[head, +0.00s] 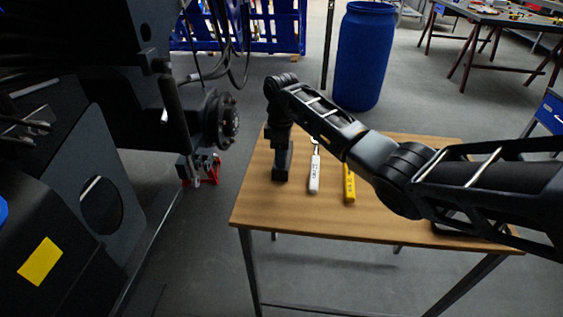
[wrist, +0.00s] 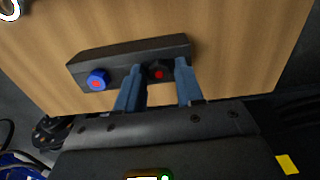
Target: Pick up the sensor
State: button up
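The sensor (wrist: 120,62) looks to be the long black block on the wooden table in the wrist view. One face carries a blue round connector (wrist: 98,80) and a black one with a red centre (wrist: 159,73). My gripper (wrist: 160,66) has its two blue-grey fingers apart, one on each side of the black connector. They are close to the block's face; I cannot tell whether they touch it. In the head view my gripper (head: 279,137) points down at the table's left part, and the dark block (head: 283,164) shows just below it, partly merged with it.
The wooden table (head: 270,212) also holds a white-handled tool (head: 315,172) and a yellow tool (head: 349,185) right of the block. My arm hides the table's right part. The dark chassis with its wheel hub (head: 224,120) stands at left. A blue barrel (head: 363,60) stands behind.

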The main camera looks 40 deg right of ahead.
jog(key=shift+f, duration=0.15)
grip_shut()
jog(key=shift+s, duration=0.1)
dwell(0.8)
